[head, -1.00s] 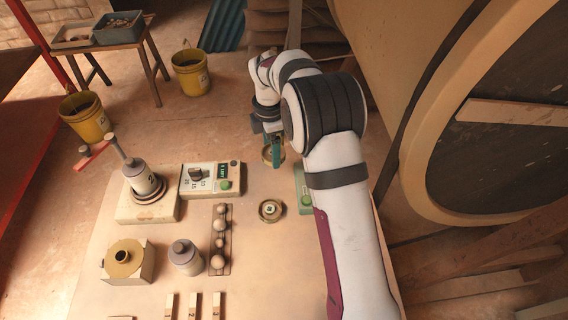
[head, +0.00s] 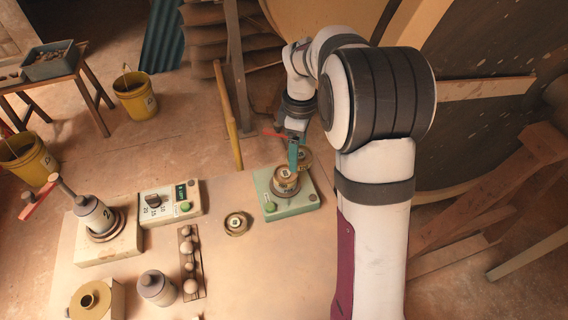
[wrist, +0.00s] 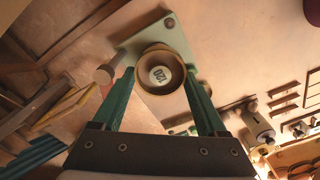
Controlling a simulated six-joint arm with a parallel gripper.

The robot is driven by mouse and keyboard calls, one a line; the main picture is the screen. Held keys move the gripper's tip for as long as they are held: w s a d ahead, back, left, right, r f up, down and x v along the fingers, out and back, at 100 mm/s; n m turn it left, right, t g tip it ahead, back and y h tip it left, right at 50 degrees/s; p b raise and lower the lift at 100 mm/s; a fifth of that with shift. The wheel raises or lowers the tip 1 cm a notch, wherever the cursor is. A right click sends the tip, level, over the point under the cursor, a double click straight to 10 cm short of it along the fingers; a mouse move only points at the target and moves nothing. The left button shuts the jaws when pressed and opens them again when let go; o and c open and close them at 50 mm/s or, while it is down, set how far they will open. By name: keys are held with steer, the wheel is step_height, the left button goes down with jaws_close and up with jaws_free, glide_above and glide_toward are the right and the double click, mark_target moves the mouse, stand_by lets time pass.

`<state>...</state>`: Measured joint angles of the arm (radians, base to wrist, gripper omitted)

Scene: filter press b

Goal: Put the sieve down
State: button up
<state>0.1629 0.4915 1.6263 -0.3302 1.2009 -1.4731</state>
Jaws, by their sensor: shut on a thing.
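The sieve (wrist: 160,72) is a round brass-brown ring marked 120. In the wrist view it sits between the two teal fingers of my gripper (wrist: 160,88), which are shut on it. A pale green base plate (wrist: 137,45) shows behind it. In the head view my gripper (head: 293,158) is over the far part of this green base (head: 298,207). A brass round (head: 285,183) shows at the base, and another brass round (head: 306,160) is partly hidden behind a finger. I cannot tell whether the held sieve touches anything below it.
A small brass dish (head: 236,224) lies left of the base. A control box (head: 170,204), a weight on a stand (head: 97,215), a grey weight (head: 156,287) and a rack of knobs (head: 190,262) stand farther left. Bare tabletop (head: 260,265) lies in front.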

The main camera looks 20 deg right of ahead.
mark_target(284, 172)
steer(key=shift+w+a+f, duration=0.5)
steer(key=shift+a, duration=0.15)
steer(key=shift+w+a+f, duration=0.45)
steer(key=shift+a, duration=0.15)
step_height(284, 172, down, 4)
steer(key=shift+w+a+f, duration=0.1)
steer(key=shift+f, duration=0.1)
steer(key=o, duration=1.4)
step_height(284, 172, up, 12)
steer(key=s+a+m, duration=0.2)
steer(key=s+m, duration=0.3)
steer(key=s, duration=0.5)
steer(key=s+a+m+y, duration=0.1)
steer(key=s+a+m, duration=0.2)
steer(key=s+m, duration=0.3)
steer(key=s+a+m, duration=0.2)
steer(key=s+m, duration=0.3)
steer(key=s, duration=1)
steer(key=shift+a+f+m+y, duration=0.2)
steer(key=shift+a+m+y, duration=0.15)
steer(key=shift+m+y, duration=0.05)
